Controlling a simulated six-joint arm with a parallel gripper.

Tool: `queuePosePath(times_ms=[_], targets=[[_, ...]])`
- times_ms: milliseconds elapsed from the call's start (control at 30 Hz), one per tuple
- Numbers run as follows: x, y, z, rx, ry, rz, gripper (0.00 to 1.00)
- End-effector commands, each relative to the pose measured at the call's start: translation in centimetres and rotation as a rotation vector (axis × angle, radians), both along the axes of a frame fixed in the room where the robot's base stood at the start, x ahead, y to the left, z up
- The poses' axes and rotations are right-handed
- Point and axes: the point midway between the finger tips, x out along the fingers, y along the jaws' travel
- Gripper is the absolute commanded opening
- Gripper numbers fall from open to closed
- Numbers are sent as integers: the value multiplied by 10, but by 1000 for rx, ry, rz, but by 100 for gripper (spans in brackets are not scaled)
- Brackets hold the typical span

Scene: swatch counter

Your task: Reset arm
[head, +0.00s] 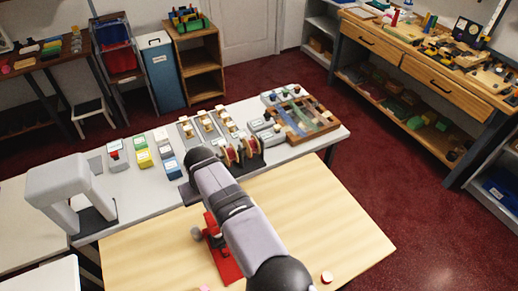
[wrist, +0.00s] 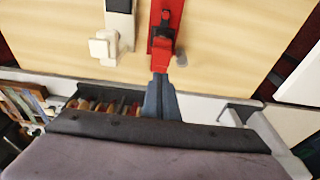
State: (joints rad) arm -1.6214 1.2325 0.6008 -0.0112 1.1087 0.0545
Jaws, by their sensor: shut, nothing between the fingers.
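My gripper (wrist: 160,82) shows in the wrist view as two blue-grey fingers closed together, with nothing held between them. It points toward the wooden table top (head: 340,240). In the wrist view the fingertips overlap the near end of a red device (wrist: 164,38); I cannot tell how far apart they are. In the head view this red device (head: 226,262) lies on the table, partly behind my arm. My arm crosses the middle of the head view, and the gripper is hidden there.
A white and black device (wrist: 116,30) lies beside the red one. A grey counter (head: 130,205) behind holds reels (head: 232,154), small colored boxes (head: 143,158) and a striped wooden board (head: 306,120). A small round red and white piece (head: 326,277) is at the front. The table's right side is clear.

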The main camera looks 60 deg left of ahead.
Motion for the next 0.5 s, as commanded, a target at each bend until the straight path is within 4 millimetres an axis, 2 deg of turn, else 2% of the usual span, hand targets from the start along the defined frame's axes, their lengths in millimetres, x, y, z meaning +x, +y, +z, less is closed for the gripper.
queuePosePath(times_ms=[133,267,367,500], targets=[[14,-2,1,-2,0,-20,0],[54,-8,6,-8,-1,-81,0],[103,-23,12,-18,0,-157,0],[185,-62,21,-36,3,-297,0]])
